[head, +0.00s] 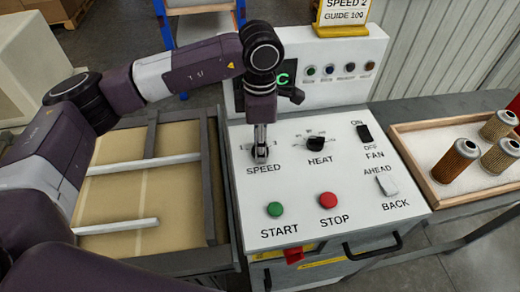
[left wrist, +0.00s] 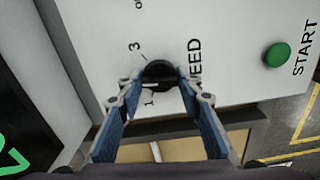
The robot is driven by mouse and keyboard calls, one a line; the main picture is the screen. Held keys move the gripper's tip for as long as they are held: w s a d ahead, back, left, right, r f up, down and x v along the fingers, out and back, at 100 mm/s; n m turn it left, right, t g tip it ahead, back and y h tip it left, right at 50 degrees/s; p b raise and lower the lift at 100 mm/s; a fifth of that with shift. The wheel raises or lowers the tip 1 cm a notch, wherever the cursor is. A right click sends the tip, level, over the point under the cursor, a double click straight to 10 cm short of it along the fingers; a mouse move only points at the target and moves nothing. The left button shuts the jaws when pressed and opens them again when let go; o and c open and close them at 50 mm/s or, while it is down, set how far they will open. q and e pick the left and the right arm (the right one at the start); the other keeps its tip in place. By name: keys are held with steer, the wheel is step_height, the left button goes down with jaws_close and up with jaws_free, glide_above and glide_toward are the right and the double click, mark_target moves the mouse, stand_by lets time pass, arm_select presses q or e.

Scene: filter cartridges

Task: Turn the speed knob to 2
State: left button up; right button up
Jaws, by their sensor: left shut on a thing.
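The speed knob (left wrist: 160,74) is a round black dial on the white panel, with the SPEED label beside it. My left gripper (left wrist: 160,85) is shut on the knob, one blue-padded finger on each side. In the head view the left gripper (head: 261,152) comes down from above onto the knob and hides most of it. The numbers 1 and 3 show beside the knob in the left wrist view; I cannot make out the 2. A short pale mark lies on the knob's side toward the numbers, but its exact setting is unclear. My right gripper is out of view.
The white control panel (head: 380,212) also carries the HEAT knob (head: 315,143), fan switch (head: 364,133), AHEAD/BACK switch (head: 387,184), green START button (head: 275,209) and red STOP button (head: 328,200). A yellow sign (head: 343,12) reads SPEED 2, GUIDE 100. Filter cartridges stand in a tray (head: 424,187) at right.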

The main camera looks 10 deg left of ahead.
arm_select(q)
steer(key=shift+n+b, duration=0.45)
steer(key=shift+n, duration=0.15)
steer(key=o, duration=1.2)
steer(key=shift+c, duration=0.2)
step_height(320, 180, up, 12)
